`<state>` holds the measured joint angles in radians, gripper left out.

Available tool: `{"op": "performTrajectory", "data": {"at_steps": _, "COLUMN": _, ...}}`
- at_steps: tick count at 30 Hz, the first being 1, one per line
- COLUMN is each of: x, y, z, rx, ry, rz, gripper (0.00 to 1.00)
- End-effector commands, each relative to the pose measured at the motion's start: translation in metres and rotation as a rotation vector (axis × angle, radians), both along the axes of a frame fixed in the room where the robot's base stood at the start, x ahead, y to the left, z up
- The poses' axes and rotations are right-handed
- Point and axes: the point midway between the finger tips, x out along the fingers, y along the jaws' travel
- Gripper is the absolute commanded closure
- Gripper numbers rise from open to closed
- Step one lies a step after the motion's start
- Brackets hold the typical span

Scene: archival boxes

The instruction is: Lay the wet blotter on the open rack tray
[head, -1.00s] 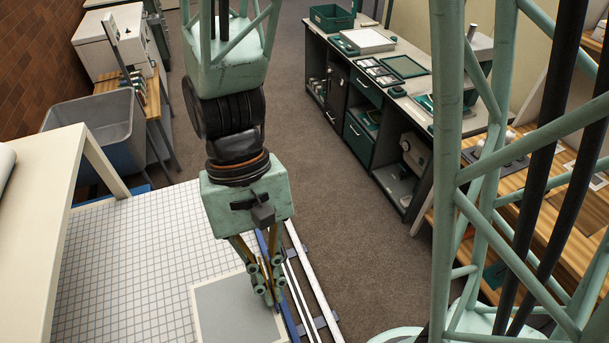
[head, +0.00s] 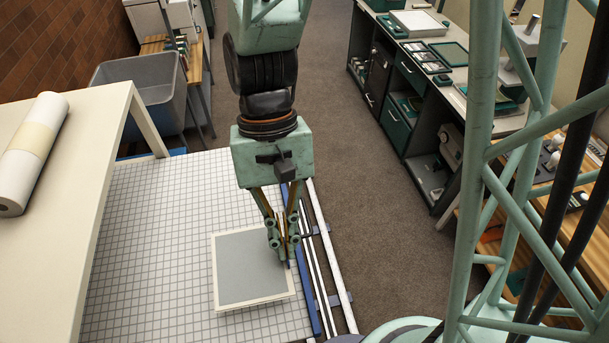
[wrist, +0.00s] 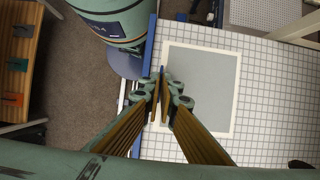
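The blotter is a flat grey sheet with a cream border (head: 250,266); it also shows in the wrist view (wrist: 202,85). My gripper (head: 281,250) is at its right edge in the head view. In the wrist view, my gripper's fingers (wrist: 163,95) are close together on the blotter's left border, and look shut on it. The blotter lies nearly level over the white gridded rack tray (head: 150,235), inside its blue side edge. A faint shadow shows below its near edge; whether it touches the grid I cannot tell.
A cream table (head: 70,165) with a white roll (head: 32,150) overhangs the left side. A grey tub (head: 140,90) stands behind. Pale rails (head: 325,255) run along the right side. A dark cabinet bench (head: 420,110) stands across clear brown floor.

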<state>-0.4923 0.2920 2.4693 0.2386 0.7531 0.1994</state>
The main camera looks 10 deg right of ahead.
Motion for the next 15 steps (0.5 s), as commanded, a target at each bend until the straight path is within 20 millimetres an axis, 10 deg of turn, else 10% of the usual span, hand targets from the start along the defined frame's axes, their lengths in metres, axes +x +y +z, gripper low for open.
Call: {"op": "performTrajectory", "data": {"at_steps": 15, "x": 0.068, "y": 0.028, "z": -0.006, "rx": 0.0, "ry": 0.0, "rz": 0.0, "gripper": 1.0}}
